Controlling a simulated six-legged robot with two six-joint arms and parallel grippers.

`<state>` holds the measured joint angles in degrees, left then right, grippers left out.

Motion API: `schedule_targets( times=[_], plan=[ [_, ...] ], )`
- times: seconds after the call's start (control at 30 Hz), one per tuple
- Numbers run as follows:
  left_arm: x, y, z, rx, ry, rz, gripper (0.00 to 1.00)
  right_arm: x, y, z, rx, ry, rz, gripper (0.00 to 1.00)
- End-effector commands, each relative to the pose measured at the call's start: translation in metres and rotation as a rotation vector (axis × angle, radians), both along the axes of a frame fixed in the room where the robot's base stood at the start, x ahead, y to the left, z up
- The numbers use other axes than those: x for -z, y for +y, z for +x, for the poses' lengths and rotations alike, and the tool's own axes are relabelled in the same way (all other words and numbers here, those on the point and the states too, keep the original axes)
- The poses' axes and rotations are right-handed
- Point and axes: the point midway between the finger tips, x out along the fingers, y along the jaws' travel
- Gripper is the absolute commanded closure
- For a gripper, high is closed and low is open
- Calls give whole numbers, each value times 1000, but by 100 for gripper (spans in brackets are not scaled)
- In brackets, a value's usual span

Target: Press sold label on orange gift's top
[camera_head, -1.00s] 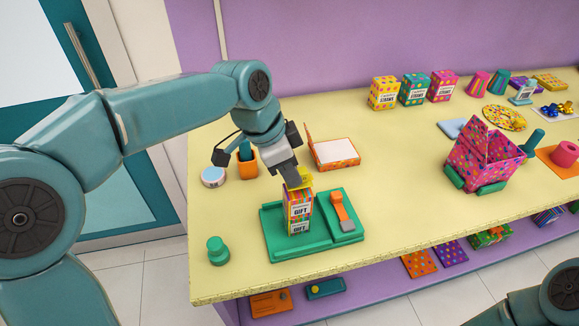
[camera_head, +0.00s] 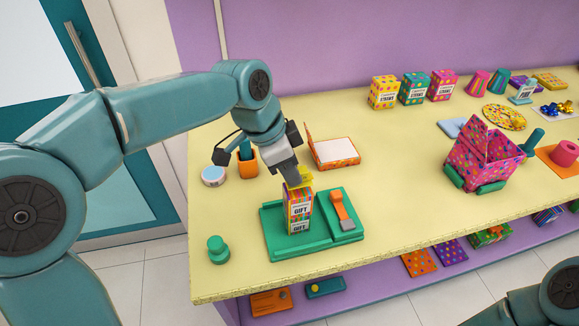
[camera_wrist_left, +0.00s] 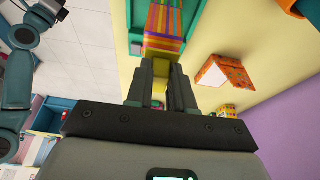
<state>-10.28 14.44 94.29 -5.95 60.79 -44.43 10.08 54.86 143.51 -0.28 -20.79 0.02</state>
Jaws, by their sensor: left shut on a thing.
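The orange gift (camera_head: 299,212) is a striped upright box with a white "GIFT" label on its front. It stands on a green tray (camera_head: 275,238), and its striped side shows in the left wrist view (camera_wrist_left: 166,22). My left gripper (camera_head: 297,176) points down over the gift's top, shut on a small yellow piece (camera_head: 304,178), which looks like the sold label. The yellow piece also shows between the fingers in the left wrist view (camera_wrist_left: 159,88). It is at the gift's top; I cannot tell whether they touch.
An orange-handled tool (camera_head: 342,207) lies on the tray beside the gift. A green knobbed piece (camera_head: 218,250) stands left of the tray. An open patterned box (camera_head: 333,152) lies behind. A pink dotted box (camera_head: 484,160) stands to the right, with clear table between.

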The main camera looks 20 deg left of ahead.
Motion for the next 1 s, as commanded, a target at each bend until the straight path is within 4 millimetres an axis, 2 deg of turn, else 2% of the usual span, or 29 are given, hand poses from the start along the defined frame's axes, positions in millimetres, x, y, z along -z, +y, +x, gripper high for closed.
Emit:
schedule_targets(
  times=[1.0],
  plan=[
    [21, 0, 0, 0, 0, 0, 100, 17, 0, 0, 0, 0, 0, 57]
  ],
)
